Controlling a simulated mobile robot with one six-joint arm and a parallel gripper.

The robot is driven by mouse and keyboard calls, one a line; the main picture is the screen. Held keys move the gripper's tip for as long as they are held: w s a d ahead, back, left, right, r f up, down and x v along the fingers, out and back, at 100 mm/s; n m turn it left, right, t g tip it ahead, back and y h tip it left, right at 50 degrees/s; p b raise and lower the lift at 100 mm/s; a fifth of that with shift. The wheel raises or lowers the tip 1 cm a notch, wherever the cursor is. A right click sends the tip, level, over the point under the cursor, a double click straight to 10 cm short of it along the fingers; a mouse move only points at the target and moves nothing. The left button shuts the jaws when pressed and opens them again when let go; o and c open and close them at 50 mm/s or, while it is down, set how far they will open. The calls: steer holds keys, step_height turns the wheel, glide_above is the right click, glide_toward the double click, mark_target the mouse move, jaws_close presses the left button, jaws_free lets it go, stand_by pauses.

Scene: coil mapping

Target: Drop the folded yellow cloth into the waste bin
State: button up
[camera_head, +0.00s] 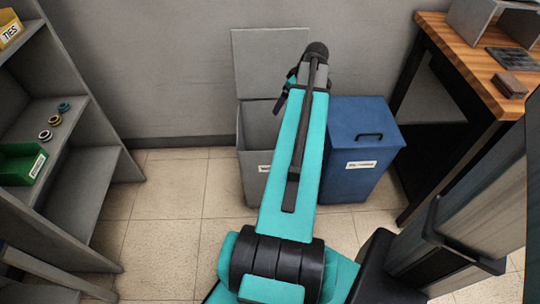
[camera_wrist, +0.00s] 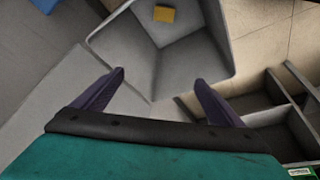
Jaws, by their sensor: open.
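The grey bin (camera_head: 255,135) stands against the wall with its lid (camera_head: 262,62) raised; my arm hides its right part and most of its label. In the wrist view the open grey bin (camera_wrist: 192,62) lies beyond my fingers. The folded yellow cloth (camera_wrist: 164,14) is small and flat inside it, seemingly on the bottom. My gripper (camera_wrist: 158,82) is open and empty above the bin, with its dark fingers wide apart and clear of the cloth. In the head view my arm mostly hides the gripper, and the cloth is not visible.
A closed blue bin (camera_head: 362,135) with a black handle stands right of the grey bin. Grey shelves (camera_head: 95,165) with a green tray (camera_head: 22,163) are at left. A wooden-topped bench (camera_head: 450,45) is at right. Tiled floor (camera_head: 165,215) is clear between shelves and bins.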

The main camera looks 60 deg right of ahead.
steer(key=shift+v, duration=1.1)
